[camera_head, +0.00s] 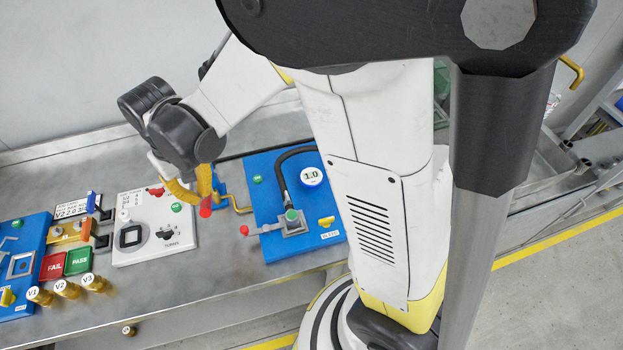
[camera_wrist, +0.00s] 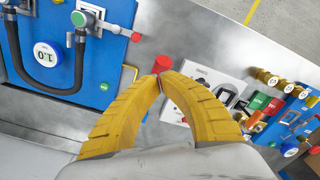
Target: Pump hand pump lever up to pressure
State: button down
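My gripper (camera_head: 206,194) reaches down over the bench, just left of the blue pump panel (camera_head: 270,241). Its yellow fingers are closed together at the tips around a red grip (camera_head: 205,209), which appears to be the end of the hand pump lever. In the wrist view the red grip (camera_wrist: 163,63) sticks out past the fingertips (camera_wrist: 160,79). The rest of the lever is mostly hidden by the fingers. A round gauge (camera_head: 311,176) on the panel reads 1.0; it also shows in the wrist view (camera_wrist: 47,54).
A second, thin lever with a red ball (camera_head: 244,230) extends from the grey valve block (camera_head: 294,224). A black hose (camera_head: 280,165) arches beside the gauge. A white panel (camera_head: 155,249), FAIL (camera_head: 53,265) and PASS (camera_head: 78,261) plates and brass pieces (camera_head: 67,289) stand left.

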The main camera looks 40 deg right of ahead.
jog(key=shift+r, duration=0.1)
notch_tip(320, 180, up, 5)
jog(key=p, duration=0.3)
jog(key=shift+p, duration=0.35)
dwell(0.3)
jog(key=shift+d+b, duration=0.25)
jog(key=shift+b, duration=0.2)
jog(key=s+d+f+m+t+b, duration=0.1)
jog(key=s+d+f+t+b, duration=0.1)
jog(key=s+d+b, duration=0.3)
jog(key=s+d+f+m+t+b, duration=0.1)
jog(key=s+d+f+t+b, duration=0.1)
jog(key=s+d+t+b, duration=0.3)
jog(key=s+d+b, duration=0.1)
jog(key=d+b, duration=0.2)
jog(key=b, duration=0.2)
jog(key=shift+f, duration=0.25)
